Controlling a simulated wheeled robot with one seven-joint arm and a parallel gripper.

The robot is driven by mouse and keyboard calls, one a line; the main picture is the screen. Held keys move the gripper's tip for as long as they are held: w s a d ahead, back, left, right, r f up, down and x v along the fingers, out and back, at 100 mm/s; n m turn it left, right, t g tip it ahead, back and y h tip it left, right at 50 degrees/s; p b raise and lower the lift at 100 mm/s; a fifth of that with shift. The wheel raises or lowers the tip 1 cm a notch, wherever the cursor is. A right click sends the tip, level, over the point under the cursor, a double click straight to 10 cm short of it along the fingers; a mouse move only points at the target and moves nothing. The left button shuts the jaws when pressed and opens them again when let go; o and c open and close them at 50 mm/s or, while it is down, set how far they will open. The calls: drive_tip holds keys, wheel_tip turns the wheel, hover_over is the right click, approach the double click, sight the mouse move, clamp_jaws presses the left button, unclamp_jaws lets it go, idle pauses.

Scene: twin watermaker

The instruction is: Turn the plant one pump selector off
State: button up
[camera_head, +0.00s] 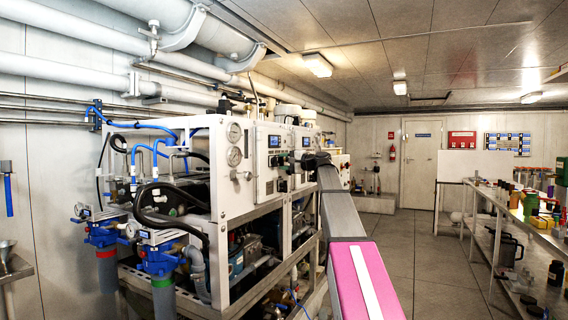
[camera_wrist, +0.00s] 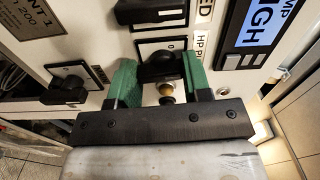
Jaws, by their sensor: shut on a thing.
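The pump selector (camera_wrist: 160,68) is a black knob on a small plate with a "0" mark, beside a label starting "HP P", in the wrist view. My gripper (camera_wrist: 158,76) has its two green fingers on either side of this knob and is shut on it. In the head view my gripper (camera_head: 297,159) is at the front panel (camera_head: 268,185) of the white-framed watermaker; the selector itself is hidden or too small there. The knob's exact pointing direction is partly hidden by the fingers.
A second black selector (camera_wrist: 65,88) sits to the left in the wrist view, and another black knob (camera_wrist: 150,10) is above. A blue display (camera_wrist: 262,28) is at right. In the head view a shelf bench (camera_head: 500,230) stands right, with clear floor (camera_head: 425,240) between.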

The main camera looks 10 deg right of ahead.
drive_tip(key=n, duration=1)
drive_tip(key=shift+n, duration=0.4)
drive_tip(key=shift+w, duration=0.1)
idle(0.3)
drive_tip(key=o, duration=0.9)
